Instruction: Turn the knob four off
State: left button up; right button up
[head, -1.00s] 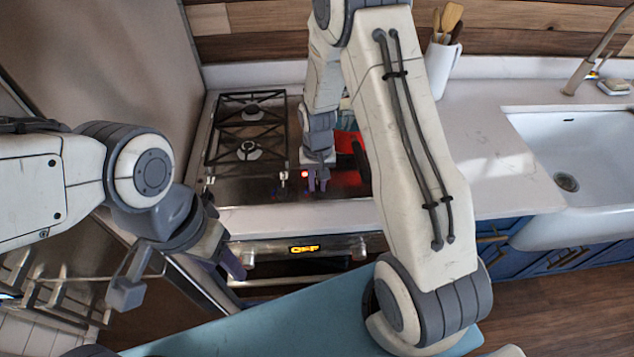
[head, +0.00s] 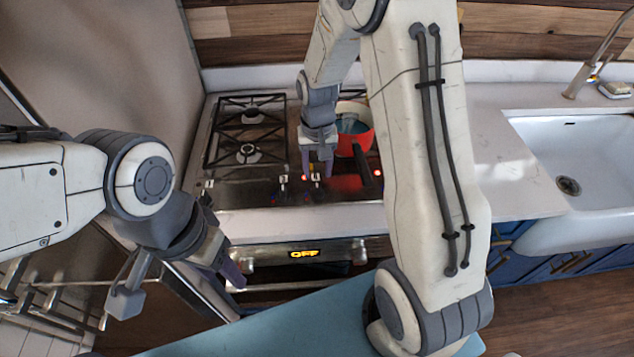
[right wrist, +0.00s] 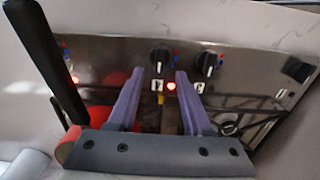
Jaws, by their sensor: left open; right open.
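The stove's front control strip shows in the head view with a black knob (head: 316,180) near my right gripper (head: 318,172) and another knob (head: 283,182) to its left. My right gripper is open and empty, its purple fingers pointing down at the strip. In the right wrist view, one knob (right wrist: 160,60) lies just beyond and between the fingertips, and a second knob (right wrist: 208,63) is right of them. A lit red light (right wrist: 171,86) shows between the fingers. I cannot tell which knob is four. My left gripper (head: 225,266) is open and empty.
A red pot (head: 355,130) stands on the right of the cooktop, its black handle (head: 362,164) reaching forward over the strip near my right gripper. A second red light (head: 378,173) is lit. A sink (head: 580,160) is right.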

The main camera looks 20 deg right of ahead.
notch_tip(320, 180, up, 4)
jog(key=shift+f, duration=0.1)
dwell(0.4)
jog(key=s+a+r+n+b, duration=0.2)
jog(key=s+a+r+n, duration=0.3)
jog(key=s+a, duration=0.55)
jog(key=s+a+n, duration=0.2)
jog(key=s, duration=0.4)
jog(key=s+a+r+n+y, duration=0.1)
jog(key=s+a+n, duration=0.1)
jog(key=s, duration=0.5)
jog(key=shift+s+n+b, duration=0.2)
jog(key=shift+n+b, duration=0.15)
jog(key=shift+n, duration=0.45)
jog(key=shift+r, duration=0.1)
